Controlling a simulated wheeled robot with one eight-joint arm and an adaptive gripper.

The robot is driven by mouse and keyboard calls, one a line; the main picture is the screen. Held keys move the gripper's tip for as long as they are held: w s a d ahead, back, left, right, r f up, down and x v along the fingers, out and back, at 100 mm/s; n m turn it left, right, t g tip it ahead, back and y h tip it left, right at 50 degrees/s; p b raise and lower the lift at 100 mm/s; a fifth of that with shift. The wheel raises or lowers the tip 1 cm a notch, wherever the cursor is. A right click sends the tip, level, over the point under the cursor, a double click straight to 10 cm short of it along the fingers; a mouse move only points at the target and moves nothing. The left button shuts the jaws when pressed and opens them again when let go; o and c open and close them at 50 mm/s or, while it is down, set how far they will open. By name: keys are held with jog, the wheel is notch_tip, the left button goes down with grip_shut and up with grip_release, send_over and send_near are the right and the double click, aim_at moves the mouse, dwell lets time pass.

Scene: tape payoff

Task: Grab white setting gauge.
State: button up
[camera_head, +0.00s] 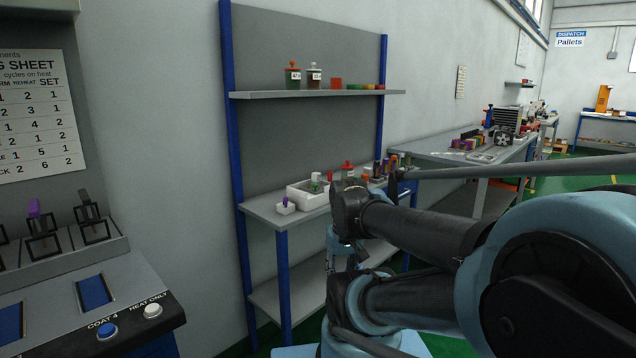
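No part is clearly recognisable as the white setting gauge. A small white block (285,207) with a purple piece on top stands at the near left end of the wall bench (262,213). A white open box (305,198) with small items in it sits just right of the block. My arm fills the lower right and reaches toward the bench's front, hiding part of its right side and lower shelf. I cannot make out my gripper's fingers, and no held object shows.
An upper shelf (320,94) carries lidded jars (293,76) and coloured blocks. Red-topped and dark small items stand along the bench's right half. A grey machine (75,290) with blue panels is at lower left. Another cluttered bench (440,155) stands further back.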

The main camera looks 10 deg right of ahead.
jog(key=shift+o, duration=1.6)
jog(key=shift+s+r, duration=0.25)
jog(key=shift+r, duration=0.05)
notch_tip(320, 180, up, 30)
jog(key=n+t+y, duration=0.1)
jog(key=n+y, duration=0.2)
jog(key=n, duration=0.4)
send_over(317, 173)
jog(key=s+d, duration=0.4)
jog(key=s, duration=0.2)
jog(key=x, duration=1.1)
jog(key=w+x, duration=0.1)
jog(key=x, duration=0.5)
jog(key=shift+d+r, duration=0.15)
jog(key=shift+d, duration=0.05)
